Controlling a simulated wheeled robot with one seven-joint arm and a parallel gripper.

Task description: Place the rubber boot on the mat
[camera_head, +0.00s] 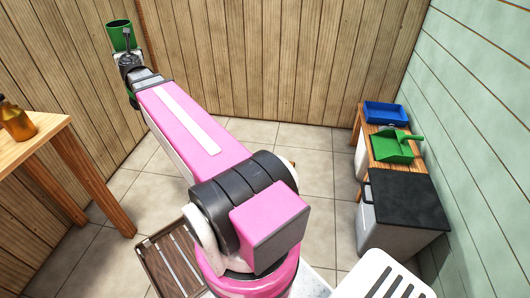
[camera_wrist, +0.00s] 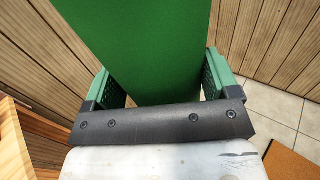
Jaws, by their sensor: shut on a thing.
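My gripper (camera_head: 127,62) is at the far upper left of the head view, at the end of my outstretched pink arm. It is shut on the green rubber boot (camera_head: 119,33), whose open top points up. In the wrist view the boot (camera_wrist: 150,40) is a smooth green shape between the two green finger pads, and its lower part is not clear. A flat orange-brown patch, which looks like the mat (camera_wrist: 290,164), lies on the tiled floor at the lower right of the wrist view. In the head view my arm hides most of that floor.
A wooden table (camera_head: 45,140) with an amber bottle (camera_head: 16,121) stands at left. At right are a blue tray (camera_head: 386,113), a green dustpan (camera_head: 393,147) and a dark-topped cabinet (camera_head: 405,203). A slatted wooden piece (camera_head: 172,262) is at the bottom. Plank walls enclose the tiled floor.

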